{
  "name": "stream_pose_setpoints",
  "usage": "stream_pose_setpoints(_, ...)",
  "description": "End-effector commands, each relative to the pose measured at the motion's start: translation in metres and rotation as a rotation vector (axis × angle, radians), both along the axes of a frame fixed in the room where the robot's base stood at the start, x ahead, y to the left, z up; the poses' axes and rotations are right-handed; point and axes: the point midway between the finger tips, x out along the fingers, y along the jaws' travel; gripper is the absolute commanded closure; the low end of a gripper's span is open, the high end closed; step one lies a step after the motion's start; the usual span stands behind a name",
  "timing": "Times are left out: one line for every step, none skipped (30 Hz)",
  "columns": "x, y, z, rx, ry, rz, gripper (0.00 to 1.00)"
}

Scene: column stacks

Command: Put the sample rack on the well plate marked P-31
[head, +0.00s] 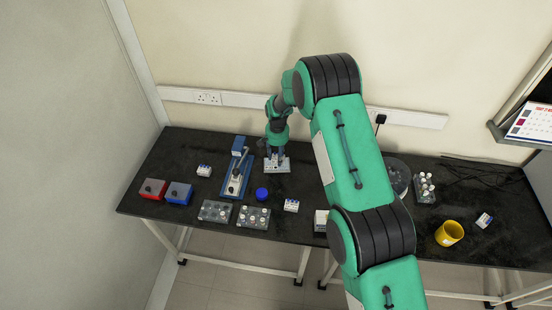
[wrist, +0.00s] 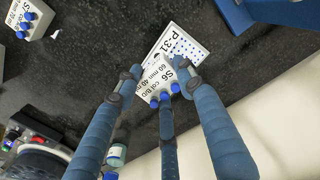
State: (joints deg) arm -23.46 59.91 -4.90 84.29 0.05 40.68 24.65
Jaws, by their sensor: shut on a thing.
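The well plate marked P-31 (wrist: 180,41) is a flat white plate with blue wells in the wrist view. In the head view it lies at the back of the black table as a pale plate (head: 284,166) under my gripper (head: 274,153). In the wrist view my gripper (wrist: 158,80) has its blue fingers shut on the sample rack (wrist: 153,80), a white block labelled S6 with blue-capped tubes. The rack overlaps the near part of the plate and hides it there. I cannot tell whether the rack touches the plate. In the head view the fingers largely hide the rack.
A blue-based press (head: 236,181) stands just left of the plate. A blue cap (head: 262,194), clear trays (head: 253,217) and small white racks (head: 291,205) lie nearer the front. Red (head: 153,189) and blue (head: 179,193) boxes are at left, a yellow cup (head: 449,233) at right.

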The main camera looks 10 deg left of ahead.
Motion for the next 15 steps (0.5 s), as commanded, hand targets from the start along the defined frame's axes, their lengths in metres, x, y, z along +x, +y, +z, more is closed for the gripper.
stream_pose_setpoints(0.006,0.002,-0.001,0.001,-0.001,0.0,0.88)
stream_pose_setpoints(0.009,0.004,-0.001,0.0,-0.001,0.0,0.88)
stream_pose_setpoints(0.012,0.005,-0.002,0.0,0.0,0.0,0.88)
stream_pose_setpoints(0.014,0.006,-0.002,0.0,0.0,0.0,0.88)
stream_pose_setpoints(0.016,0.006,-0.001,0.0,0.0,0.0,0.88)
stream_pose_setpoints(0.018,0.007,-0.001,0.0,-0.001,0.0,0.88)
stream_pose_setpoints(0.019,0.008,-0.001,0.001,-0.001,0.0,0.88)
stream_pose_setpoints(0.02,0.008,-0.002,0.001,-0.001,0.0,0.88)
stream_pose_setpoints(0.02,0.008,-0.002,0.0,-0.001,0.0,0.88)
stream_pose_setpoints(0.021,0.009,-0.002,0.0,-0.001,0.0,0.88)
stream_pose_setpoints(0.021,0.009,-0.002,0.0,-0.001,0.0,0.88)
stream_pose_setpoints(0.021,0.009,-0.002,0.0,-0.001,0.0,0.88)
stream_pose_setpoints(0.021,0.009,-0.002,0.0,-0.001,0.0,0.88)
stream_pose_setpoints(0.021,0.009,-0.002,0.0,-0.001,0.0,0.88)
stream_pose_setpoints(0.021,0.009,-0.002,0.0,-0.001,0.0,0.88)
